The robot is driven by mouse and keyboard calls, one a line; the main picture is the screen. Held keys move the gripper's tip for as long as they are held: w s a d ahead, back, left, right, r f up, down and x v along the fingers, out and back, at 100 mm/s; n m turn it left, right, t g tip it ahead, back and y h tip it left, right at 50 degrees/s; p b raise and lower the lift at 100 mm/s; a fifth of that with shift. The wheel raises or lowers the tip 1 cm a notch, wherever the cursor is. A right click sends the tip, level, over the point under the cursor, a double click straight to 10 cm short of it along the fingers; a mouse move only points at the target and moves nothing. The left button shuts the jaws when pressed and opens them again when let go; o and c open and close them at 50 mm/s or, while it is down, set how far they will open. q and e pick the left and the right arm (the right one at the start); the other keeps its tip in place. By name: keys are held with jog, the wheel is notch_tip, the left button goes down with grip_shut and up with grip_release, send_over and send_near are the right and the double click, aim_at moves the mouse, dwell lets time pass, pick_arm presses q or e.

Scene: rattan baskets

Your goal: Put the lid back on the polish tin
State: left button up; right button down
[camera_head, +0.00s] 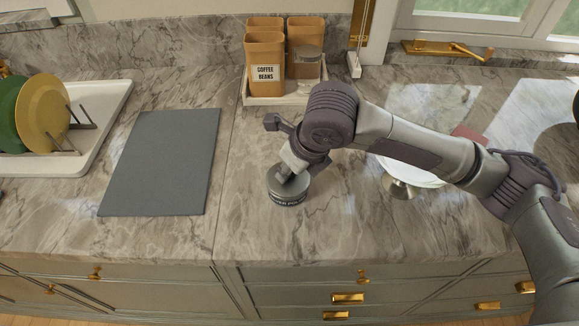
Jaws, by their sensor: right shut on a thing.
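The polish tin (287,199) is a small, round, dark grey tin with lettering on its side. It stands upright on the marble counter just below the middle of the view. A flat grey round lid (274,186) shows at its top. My right gripper (287,175) reaches down from above and is shut on the lid. The fingertips and the wrist hide part of the lid, and I cannot tell whether it sits fully down on the tin. My left gripper is not in view.
A grey mat (160,165) lies left of the tin, with a white dish tray (105,125) beyond it. Orange canisters (265,68) and a glass jar stand on a tray behind. A white footed dish (425,179) is under my right arm. The counter's front is clear.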

jog(key=shift+r+p, duration=0.1)
jog(key=shift+p, duration=0.25)
jog(key=shift+f+p, duration=0.25)
jog(key=shift+p, duration=0.1)
dwell(1.1)
jog(key=shift+p, duration=0.4)
dwell(0.6)
jog(key=c, duration=0.9)
grip_release()
jog(key=shift+o, duration=0.2)
jog(key=o, duration=0.4)
jog(key=shift+r, duration=0.1)
